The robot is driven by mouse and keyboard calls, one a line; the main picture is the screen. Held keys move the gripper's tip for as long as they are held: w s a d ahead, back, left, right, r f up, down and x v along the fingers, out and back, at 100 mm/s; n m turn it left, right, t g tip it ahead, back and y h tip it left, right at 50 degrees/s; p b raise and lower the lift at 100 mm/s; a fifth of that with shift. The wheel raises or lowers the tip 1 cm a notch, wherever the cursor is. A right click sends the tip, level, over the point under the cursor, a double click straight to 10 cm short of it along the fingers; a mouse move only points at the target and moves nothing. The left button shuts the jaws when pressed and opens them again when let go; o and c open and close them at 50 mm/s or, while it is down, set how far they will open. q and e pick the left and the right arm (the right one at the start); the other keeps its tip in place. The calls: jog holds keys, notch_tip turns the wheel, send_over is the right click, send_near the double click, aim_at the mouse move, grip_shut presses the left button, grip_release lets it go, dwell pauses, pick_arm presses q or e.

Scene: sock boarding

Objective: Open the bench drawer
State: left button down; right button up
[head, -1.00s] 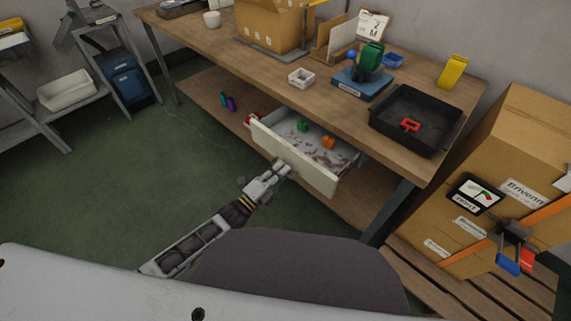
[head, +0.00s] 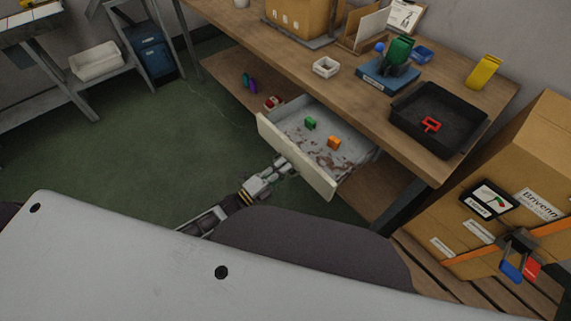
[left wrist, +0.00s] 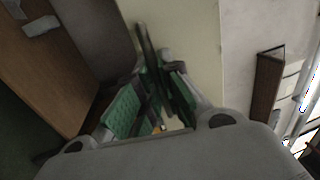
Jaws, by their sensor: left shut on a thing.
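The bench drawer (head: 295,156) has a cream front and stands pulled out under the bench top, showing its speckled grey inside. A small green block (head: 310,123) and an orange block (head: 334,142) lie in it. My left gripper (head: 284,164) is at the middle of the drawer front, shut on its handle. The handle is mostly hidden by the fingers. In the left wrist view the fingers (left wrist: 158,72) with green pads are closed together against the cream drawer front (left wrist: 185,30). My right gripper is not in view.
A large cardboard box (head: 510,170) stands on a pallet at the right. Green floor is free left of the drawer.

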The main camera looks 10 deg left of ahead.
pick_arm(q)
jog(key=shift+s+f, duration=0.1)
jog(key=shift+s, duration=0.05)
jog(key=c, duration=1.6)
grip_release()
jog(key=shift+o, duration=0.2)
jog(key=shift+a, duration=0.1)
jog(key=v, duration=1.2)
